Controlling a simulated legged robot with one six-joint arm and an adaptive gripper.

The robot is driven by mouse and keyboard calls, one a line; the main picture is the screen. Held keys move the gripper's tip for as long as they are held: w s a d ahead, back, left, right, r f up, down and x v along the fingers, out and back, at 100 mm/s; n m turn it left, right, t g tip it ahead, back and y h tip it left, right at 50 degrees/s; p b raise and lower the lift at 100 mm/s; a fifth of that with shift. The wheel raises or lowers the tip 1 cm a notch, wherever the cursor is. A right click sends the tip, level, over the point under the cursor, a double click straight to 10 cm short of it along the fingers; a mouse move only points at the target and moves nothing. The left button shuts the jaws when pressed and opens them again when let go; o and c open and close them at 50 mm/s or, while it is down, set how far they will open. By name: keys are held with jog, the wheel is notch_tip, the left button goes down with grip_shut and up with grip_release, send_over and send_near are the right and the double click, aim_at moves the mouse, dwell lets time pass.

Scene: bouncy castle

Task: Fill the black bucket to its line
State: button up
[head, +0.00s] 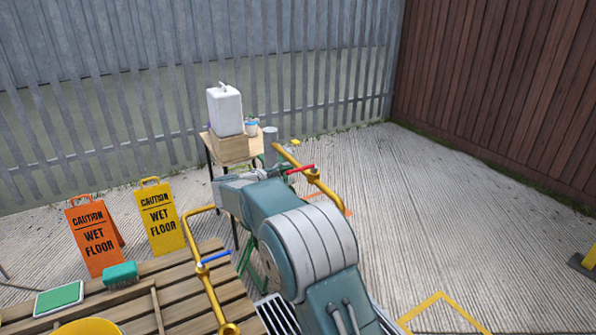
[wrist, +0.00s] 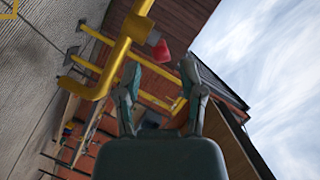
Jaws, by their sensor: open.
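I do not clearly see a black bucket in either view. A yellow pipe with a red lever (head: 300,169) rises just behind my arm in the head view. A second yellow pipe with a blue lever (head: 215,257) stands to the left, by the wooden pallet. In the wrist view my gripper (wrist: 161,65) is open, its two fingers apart with nothing held. The red lever's end (wrist: 161,50) shows beyond the fingertips, apart from them, beside the thick yellow pipe (wrist: 115,70). A dark shape between the fingers is too unclear to name.
A wooden pallet (head: 185,290) fills the lower left, with a green sponge (head: 120,273) and a yellow container (head: 88,327). Two wet-floor signs, orange (head: 95,238) and yellow (head: 161,218), stand behind. A small table holds a white jerrycan (head: 225,110). Concrete at right is mostly clear.

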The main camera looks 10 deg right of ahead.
aim_at(294, 171)
jog(key=x, duration=0.5)
jog(key=shift+w, duration=0.15)
grip_shut()
